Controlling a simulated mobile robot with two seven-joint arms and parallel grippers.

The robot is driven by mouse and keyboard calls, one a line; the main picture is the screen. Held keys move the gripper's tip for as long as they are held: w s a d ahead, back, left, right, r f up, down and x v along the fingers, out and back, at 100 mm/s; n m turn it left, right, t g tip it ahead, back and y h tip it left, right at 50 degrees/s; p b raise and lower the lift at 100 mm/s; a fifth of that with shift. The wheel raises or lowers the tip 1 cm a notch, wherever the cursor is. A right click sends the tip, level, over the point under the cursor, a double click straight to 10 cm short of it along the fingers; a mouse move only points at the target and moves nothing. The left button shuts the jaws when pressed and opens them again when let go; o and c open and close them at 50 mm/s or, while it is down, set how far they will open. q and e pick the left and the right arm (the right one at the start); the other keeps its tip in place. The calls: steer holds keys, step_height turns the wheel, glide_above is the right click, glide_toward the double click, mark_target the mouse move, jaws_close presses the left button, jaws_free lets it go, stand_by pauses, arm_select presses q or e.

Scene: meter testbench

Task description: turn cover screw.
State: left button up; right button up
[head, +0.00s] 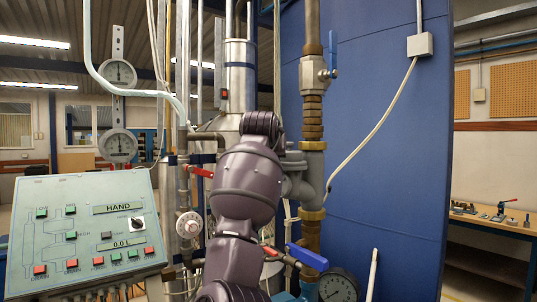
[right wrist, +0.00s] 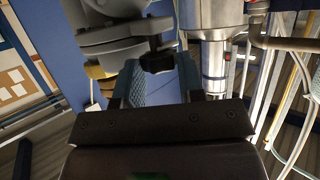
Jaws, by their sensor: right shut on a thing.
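In the right wrist view a black screw-like piece (right wrist: 158,62), which I take as the cover screw, sits between the fingertips of my right gripper (right wrist: 158,74). The gripper is shut on it, with one blue textured finger pad showing on the left. A grey rounded housing (right wrist: 100,35) is just beyond, at the upper left. In the head view a grey pipe fitting (head: 311,182) stands right of my purple arm. That arm hides the right gripper and the screw there. My left gripper is in neither view.
A control panel (head: 85,235) with red and green buttons stands at the left. Close around my arm are a red-handled valve (head: 200,172), a blue lever (head: 307,257), a pressure gauge (head: 338,288) and vertical pipes. A blue wall (head: 395,140) is behind.

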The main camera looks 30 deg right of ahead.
steer(key=shift+n+y, duration=0.3)
steer(key=shift+n, duration=0.1)
steer(key=o, duration=0.9)
steer(key=shift+d, duration=0.1)
